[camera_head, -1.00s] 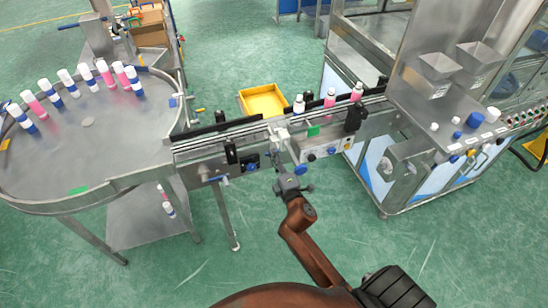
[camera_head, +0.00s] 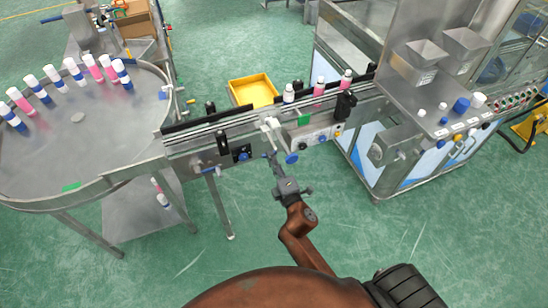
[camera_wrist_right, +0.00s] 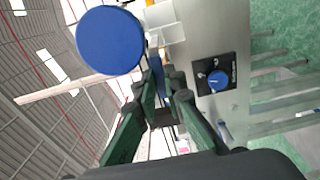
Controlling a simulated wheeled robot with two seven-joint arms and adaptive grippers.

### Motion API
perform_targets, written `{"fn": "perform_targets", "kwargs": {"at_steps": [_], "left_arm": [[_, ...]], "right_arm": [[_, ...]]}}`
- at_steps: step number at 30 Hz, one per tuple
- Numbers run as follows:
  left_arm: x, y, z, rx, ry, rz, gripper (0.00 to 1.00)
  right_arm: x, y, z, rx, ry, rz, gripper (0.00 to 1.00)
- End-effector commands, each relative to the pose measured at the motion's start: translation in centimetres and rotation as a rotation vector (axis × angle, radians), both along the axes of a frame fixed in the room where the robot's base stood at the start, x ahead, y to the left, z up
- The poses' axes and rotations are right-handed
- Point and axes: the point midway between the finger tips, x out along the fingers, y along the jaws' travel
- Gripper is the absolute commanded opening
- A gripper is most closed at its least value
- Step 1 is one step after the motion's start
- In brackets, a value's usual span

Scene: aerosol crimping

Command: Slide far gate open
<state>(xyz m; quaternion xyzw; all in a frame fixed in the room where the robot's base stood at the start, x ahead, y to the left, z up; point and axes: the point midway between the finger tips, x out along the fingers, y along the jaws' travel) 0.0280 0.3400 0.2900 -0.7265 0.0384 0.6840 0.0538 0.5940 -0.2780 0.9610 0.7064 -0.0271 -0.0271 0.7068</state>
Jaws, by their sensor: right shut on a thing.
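The conveyor (camera_head: 205,135) runs from the round table toward the machine. A white bracket-like part (camera_head: 268,124) sits on its near side; I cannot tell whether it is the far gate. My right gripper (camera_head: 270,156) is at the conveyor's front, below this part and left of a blue round knob (camera_head: 292,158). In the right wrist view its dark green fingers (camera_wrist_right: 165,103) are shut on a narrow part, perhaps the gate's handle, mostly hidden between them. The large blue knob (camera_wrist_right: 110,40) is beside the fingers. My left gripper is not in view.
Bottles, one of them pink (camera_head: 319,87), stand on the conveyor to the right. The round table (camera_head: 80,145) holds several bottles. A yellow bin (camera_head: 252,91) is behind the conveyor. The crimping machine (camera_head: 400,130) stands right.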

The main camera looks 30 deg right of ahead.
Motion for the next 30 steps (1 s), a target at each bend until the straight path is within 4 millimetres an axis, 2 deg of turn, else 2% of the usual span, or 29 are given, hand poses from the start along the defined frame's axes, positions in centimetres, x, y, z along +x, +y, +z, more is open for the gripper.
{"fn": "perform_targets", "kwargs": {"at_steps": [3,8,19,23,30], "left_arm": [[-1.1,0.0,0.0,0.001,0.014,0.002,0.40],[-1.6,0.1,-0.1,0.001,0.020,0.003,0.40],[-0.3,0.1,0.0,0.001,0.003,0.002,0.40],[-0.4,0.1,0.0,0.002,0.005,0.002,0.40],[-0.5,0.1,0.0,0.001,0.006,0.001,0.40]], "right_arm": [[-0.2,0.0,-0.4,0.001,0.007,0.000,0.16],[-0.1,0.0,-0.3,0.001,0.005,0.001,0.27],[-0.6,0.1,-0.3,0.001,0.004,0.002,0.28],[-2.4,0.2,-0.3,0.003,0.005,0.001,0.28],[-7.5,0.5,-0.4,0.004,0.008,-0.002,0.28]]}}
